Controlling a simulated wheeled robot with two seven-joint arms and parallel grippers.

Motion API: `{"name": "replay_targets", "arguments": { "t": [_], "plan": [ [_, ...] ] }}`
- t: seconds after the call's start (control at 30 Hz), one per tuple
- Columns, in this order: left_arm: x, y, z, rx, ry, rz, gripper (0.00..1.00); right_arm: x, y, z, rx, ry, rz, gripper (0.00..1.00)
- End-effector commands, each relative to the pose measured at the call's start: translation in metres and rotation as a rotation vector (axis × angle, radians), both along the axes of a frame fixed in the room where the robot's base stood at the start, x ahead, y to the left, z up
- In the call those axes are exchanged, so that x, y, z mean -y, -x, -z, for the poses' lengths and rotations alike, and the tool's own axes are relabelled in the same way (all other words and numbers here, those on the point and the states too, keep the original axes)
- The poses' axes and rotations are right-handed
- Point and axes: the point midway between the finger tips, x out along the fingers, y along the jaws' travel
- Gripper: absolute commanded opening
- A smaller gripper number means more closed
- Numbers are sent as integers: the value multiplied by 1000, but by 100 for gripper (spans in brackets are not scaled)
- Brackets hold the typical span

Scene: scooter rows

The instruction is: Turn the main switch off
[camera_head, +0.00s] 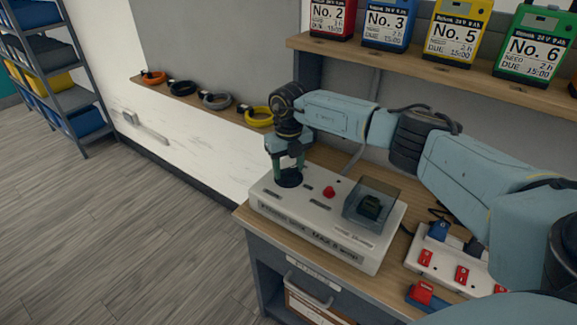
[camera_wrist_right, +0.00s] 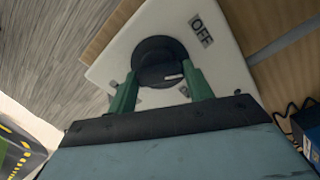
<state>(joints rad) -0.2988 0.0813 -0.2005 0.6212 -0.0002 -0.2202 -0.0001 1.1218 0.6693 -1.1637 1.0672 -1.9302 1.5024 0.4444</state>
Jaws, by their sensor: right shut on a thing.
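The main switch is a round black knob (camera_head: 289,178) on the left part of a white control box (camera_head: 335,238). In the right wrist view the knob (camera_wrist_right: 155,55) shows a short white mark near its lower right edge. A label reading OFF (camera_wrist_right: 201,30) is on the box beyond the knob's upper right; the mark does not point at it. My right gripper (camera_head: 287,166) points down over the box. In the wrist view its green fingers (camera_wrist_right: 160,76) lie on both sides of the knob, shut on it. My left gripper is not in view.
A red button (camera_head: 329,192) and a clear cover (camera_head: 372,204) over a dark part sit right of the knob. A power strip (camera_head: 452,258) with red switches lies right of the box. Batteries (camera_head: 455,30) stand on the shelf above. Coloured cable rings (camera_head: 215,100) lie behind left.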

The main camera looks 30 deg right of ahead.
Motion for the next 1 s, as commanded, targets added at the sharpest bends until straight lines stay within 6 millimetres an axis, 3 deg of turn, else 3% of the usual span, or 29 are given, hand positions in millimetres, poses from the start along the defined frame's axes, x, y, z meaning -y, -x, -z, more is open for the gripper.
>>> {"name": "replay_targets", "arguments": {
  "t": [0.5, 1.0],
  "plan": [
    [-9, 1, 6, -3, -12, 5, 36, 0, 0, 0, -1, 0, -398, 28],
    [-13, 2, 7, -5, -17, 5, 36, 0, 0, -1, 0, 0, -514, 28]
  ]
}}
